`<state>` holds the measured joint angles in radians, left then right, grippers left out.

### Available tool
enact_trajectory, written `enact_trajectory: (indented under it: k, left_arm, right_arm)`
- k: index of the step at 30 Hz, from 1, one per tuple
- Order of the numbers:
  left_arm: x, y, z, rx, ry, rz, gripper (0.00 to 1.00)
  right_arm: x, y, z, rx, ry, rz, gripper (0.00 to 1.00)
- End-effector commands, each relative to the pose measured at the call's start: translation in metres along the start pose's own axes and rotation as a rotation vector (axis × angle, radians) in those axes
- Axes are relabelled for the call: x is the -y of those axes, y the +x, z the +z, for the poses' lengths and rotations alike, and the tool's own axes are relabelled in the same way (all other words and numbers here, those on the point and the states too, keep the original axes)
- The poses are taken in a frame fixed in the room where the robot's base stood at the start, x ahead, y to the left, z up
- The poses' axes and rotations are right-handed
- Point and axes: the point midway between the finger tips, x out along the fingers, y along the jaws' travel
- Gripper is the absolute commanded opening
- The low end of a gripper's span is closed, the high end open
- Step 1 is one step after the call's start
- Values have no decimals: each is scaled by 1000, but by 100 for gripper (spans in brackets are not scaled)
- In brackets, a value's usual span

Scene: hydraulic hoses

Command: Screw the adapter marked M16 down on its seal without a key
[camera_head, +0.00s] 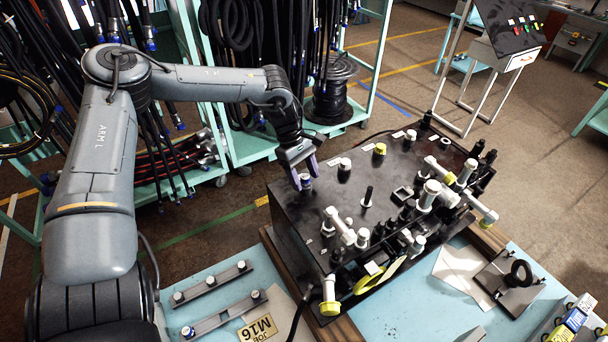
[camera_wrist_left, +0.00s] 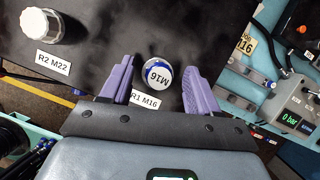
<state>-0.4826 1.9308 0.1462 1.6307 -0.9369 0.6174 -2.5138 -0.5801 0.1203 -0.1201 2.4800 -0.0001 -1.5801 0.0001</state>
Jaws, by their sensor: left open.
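The adapter marked M16 (camera_wrist_left: 158,75) stands at the label R1 M16 (camera_wrist_left: 146,100) on the black block. It has a white top with a dark blue edge; its seal and thread are hidden from above. In the head view the adapter (camera_head: 306,182) is at the block's back left corner, just under my left gripper (camera_head: 303,170). In the left wrist view the purple fingers of the left gripper (camera_wrist_left: 158,82) are open, one on each side of the adapter, with a visible gap on both sides. My right gripper is not in view.
A white-capped fitting (camera_wrist_left: 48,27) stands by the label R2 M22 (camera_wrist_left: 53,62). The black block (camera_head: 300,225) carries several other fittings, pipes and yellow parts. Hose racks stand behind.

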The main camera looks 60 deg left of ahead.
Motion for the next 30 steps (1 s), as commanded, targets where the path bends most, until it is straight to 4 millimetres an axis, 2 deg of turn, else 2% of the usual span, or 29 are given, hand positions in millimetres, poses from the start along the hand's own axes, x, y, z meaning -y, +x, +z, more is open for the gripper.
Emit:
enact_trajectory:
  k: [8, 13, 22, 30]
  left_arm:
    - [-1, -10, 1, 0, 3, 4, 61]
    - [-2, -31, 1, 0, 1, 6, 61]
    - [-1, -83, 0, -2, 1, 5, 61]
    - [0, -106, 0, 0, 0, 1, 61]
  right_arm:
    - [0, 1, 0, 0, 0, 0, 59]
    - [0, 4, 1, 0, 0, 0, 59]
    - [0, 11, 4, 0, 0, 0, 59]
    - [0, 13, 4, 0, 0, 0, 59]
